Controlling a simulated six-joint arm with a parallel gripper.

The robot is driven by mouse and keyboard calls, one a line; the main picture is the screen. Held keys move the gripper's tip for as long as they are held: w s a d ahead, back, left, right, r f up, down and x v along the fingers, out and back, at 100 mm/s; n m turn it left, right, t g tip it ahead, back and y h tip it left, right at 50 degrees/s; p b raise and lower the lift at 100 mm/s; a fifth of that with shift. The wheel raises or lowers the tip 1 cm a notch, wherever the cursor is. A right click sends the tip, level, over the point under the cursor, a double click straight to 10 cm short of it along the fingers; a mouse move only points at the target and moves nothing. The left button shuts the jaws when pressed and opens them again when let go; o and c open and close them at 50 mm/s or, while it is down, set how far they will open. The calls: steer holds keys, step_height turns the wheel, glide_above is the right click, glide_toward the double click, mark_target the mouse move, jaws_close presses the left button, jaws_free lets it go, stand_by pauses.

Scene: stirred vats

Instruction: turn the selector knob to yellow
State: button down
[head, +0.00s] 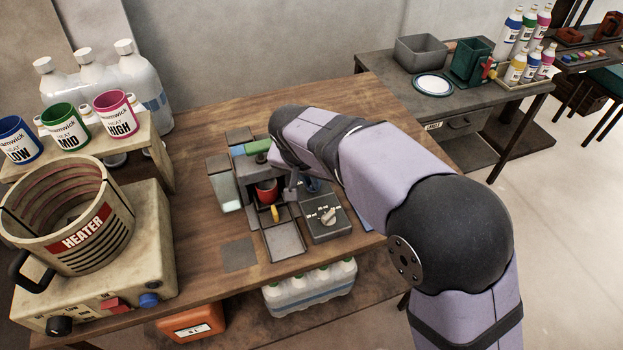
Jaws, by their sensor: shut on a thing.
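A small grey machine stands mid-bench. Its top shows a blue patch (238,151) and a green part (257,147); my wrist covers the top's right side. A red cup (266,189) sits in its front bay, with a small yellow piece (275,213) just before it. A pale pointer knob (328,216) with small white labels is on a dark box at the machine's right front, clear of my gripper. My gripper (289,188) is at the machine's right side, mostly hidden behind my wrist. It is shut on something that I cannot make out.
A heater pot (83,240) stands on a cream base at left, below a shelf of blue, green and pink tins (66,125). Large white bottles (120,80) stand behind. A grey side table (390,68) is at the back right. Bare wood lies left of the machine.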

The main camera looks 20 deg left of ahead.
steer(key=c, duration=1.8)
jaws_free()
steer(key=shift+c, duration=0.2)
steer(key=shift+r, duration=0.1)
steer(key=v, duration=0.7)
steer(key=shift+b, duration=0.4)
steer(key=shift+r, duration=0.1)
